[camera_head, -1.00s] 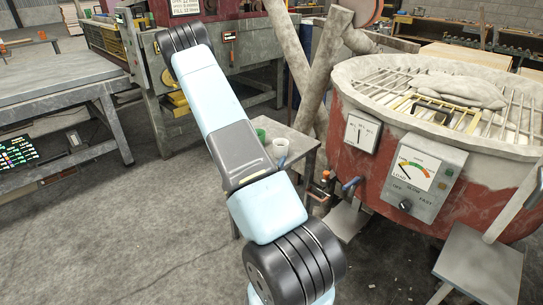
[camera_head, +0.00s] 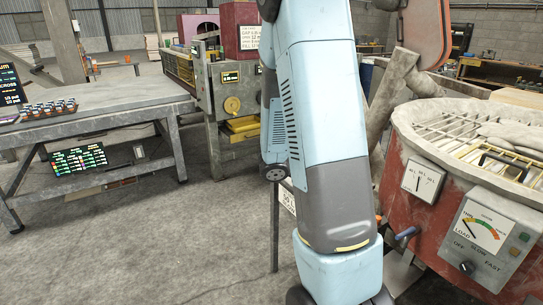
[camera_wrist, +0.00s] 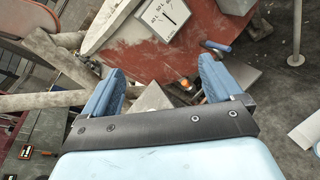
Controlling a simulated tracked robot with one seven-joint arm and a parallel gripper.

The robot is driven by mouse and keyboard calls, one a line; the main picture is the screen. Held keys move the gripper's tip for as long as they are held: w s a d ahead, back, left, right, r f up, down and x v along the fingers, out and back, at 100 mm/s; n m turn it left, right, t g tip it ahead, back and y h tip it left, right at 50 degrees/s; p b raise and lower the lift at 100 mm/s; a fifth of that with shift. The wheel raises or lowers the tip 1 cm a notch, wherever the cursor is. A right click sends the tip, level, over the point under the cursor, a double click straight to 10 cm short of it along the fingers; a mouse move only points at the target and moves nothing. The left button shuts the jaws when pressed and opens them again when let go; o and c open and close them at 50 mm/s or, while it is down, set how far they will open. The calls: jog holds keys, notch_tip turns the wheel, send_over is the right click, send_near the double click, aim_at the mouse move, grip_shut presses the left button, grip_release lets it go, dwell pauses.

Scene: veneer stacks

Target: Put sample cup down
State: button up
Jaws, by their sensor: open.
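My gripper (camera_wrist: 160,80) shows in the wrist view with its two blue fingers spread apart and nothing between them. It hangs above a grey plate-like surface (camera_wrist: 152,98). I see no sample cup clearly in either current view. In the head view my arm covers the top of the small stand (camera_head: 275,235), and only a leg and part of a sign show. My gripper is not visible in the head view.
A red mixer (camera_head: 408,205) with a grated top stands at right, also in the wrist view (camera_wrist: 140,32). A grey workbench (camera_head: 100,115) at left holds a rack of small samples (camera_head: 48,108). A machine (camera_head: 228,100) stands behind. The floor at front left is clear.

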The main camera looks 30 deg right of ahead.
jog(key=s+a+r+m+t+y, duration=0.3)
jog(key=a+r+y, duration=0.2)
jog(key=a, duration=0.4)
jog(key=s+a+r+m+t+y, duration=0.2)
jog(key=a+r+y, duration=0.3)
jog(key=a, duration=0.4)
jog(key=s+a+r+m+t+y, duration=0.3)
jog(key=s+a+r+t+y, duration=0.1)
jog(key=a, duration=0.5)
jog(key=shift+s+a+r+m+y, duration=0.3)
jog(key=shift+r+y, duration=0.1)
jog(key=shift+r, duration=0.45)
jog(key=shift+d, duration=0.15)
